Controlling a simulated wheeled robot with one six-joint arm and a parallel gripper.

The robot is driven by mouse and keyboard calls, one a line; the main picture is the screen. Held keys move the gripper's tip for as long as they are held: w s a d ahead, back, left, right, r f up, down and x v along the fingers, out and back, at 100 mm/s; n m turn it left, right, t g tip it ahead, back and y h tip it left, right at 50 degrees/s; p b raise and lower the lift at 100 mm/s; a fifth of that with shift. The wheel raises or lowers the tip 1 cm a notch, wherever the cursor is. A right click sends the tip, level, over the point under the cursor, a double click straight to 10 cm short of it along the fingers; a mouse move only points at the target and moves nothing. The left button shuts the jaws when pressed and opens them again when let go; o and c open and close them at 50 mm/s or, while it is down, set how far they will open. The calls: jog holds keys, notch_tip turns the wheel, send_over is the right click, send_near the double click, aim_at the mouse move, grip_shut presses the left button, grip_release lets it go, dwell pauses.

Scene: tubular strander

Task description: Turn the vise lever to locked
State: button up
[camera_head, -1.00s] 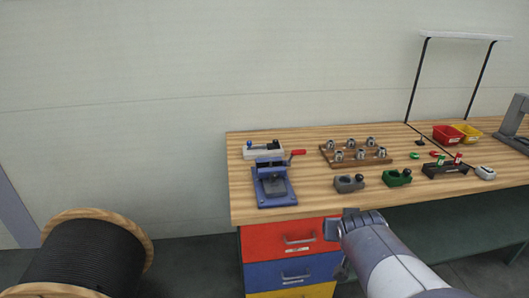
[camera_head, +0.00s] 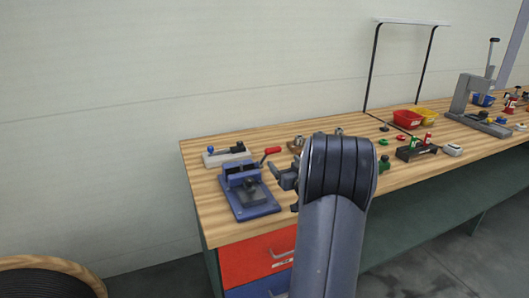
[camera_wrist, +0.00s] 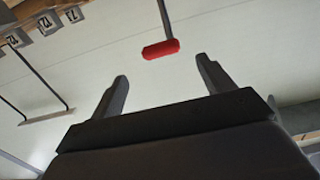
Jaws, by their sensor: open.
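The blue vise (camera_head: 246,190) stands on the left end of the wooden workbench. Its lever (camera_head: 268,155) has a red grip and slants up to the right from the vise. In the wrist view the red lever grip (camera_wrist: 161,48) hangs from a grey rod, ahead of and between the two fingertips, apart from both. My gripper (camera_wrist: 163,80) is open and empty. In the head view my gripper (camera_head: 284,180) is just right of the vise, partly hidden by my own arm.
A grey block with blue and black knobs (camera_head: 226,154) sits behind the vise. My arm hides part of the bench to the right. Red and yellow bins (camera_head: 408,119), a dark tray (camera_head: 416,152) and a grey press (camera_head: 476,100) stand farther right.

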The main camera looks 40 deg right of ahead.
aim_at(275, 152)
jog(key=p+x, duration=0.1)
jog(key=x, duration=0.8)
jog(key=shift+w+d, duration=0.1)
jog(key=shift+w, duration=0.25)
